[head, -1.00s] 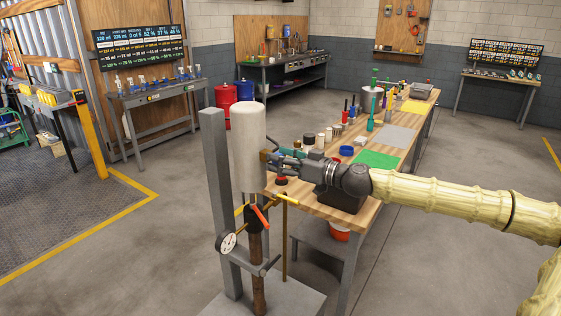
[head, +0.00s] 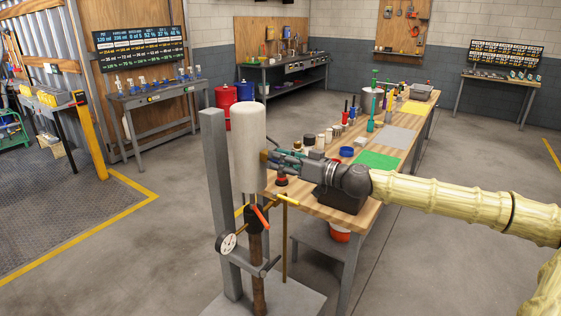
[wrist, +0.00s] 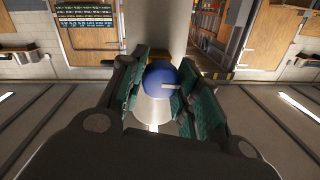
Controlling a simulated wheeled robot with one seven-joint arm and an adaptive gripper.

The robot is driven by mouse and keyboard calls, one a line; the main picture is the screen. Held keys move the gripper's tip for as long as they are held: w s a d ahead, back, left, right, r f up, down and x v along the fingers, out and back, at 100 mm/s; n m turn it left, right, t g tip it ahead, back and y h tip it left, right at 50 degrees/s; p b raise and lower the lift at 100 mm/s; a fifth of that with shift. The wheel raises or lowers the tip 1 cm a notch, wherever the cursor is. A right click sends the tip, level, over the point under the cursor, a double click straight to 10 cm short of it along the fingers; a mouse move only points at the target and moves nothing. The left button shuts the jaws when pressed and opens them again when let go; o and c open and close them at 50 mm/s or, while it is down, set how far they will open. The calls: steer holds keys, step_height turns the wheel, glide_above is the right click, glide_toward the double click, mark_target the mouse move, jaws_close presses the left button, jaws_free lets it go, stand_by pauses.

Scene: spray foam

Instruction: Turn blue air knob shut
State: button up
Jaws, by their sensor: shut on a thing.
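The blue air knob (wrist: 162,78) is round with a pale line on its face. In the wrist view it sits between the two green-padded fingers of my gripper (wrist: 165,92), which is shut on it. Behind it stands a pale upright cylinder (head: 249,150) on a grey stand. In the head view my gripper (head: 280,158) reaches the cylinder's right side from the right, and the knob is hidden there by the fingers.
A grey post (head: 222,200) rises left of the cylinder. A wooden workbench (head: 318,205) with several bottles and coloured mats stands behind my gripper.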

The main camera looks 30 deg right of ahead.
steer(key=m+b, duration=0.1)
steer(key=m, duration=0.3)
steer(key=shift+t, duration=0.3)
steer(key=m+b, duration=0.2)
steer(key=m, duration=0.3)
steer(key=shift+d+f, duration=0.1)
steer(key=m, duration=0.2)
steer(key=m+b, duration=0.1)
steer(key=m, duration=0.1)
steer(key=shift+m+t+h+b, duration=0.3)
steer(key=shift+m, duration=0.1)
steer(key=shift+m+h+b, duration=0.3)
steer(key=shift+m+b, duration=0.3)
steer(key=shift+m, duration=1.4)
steer(key=o, duration=1.1)
steer(key=shift+d, duration=0.1)
steer(key=shift+c, duration=0.2)
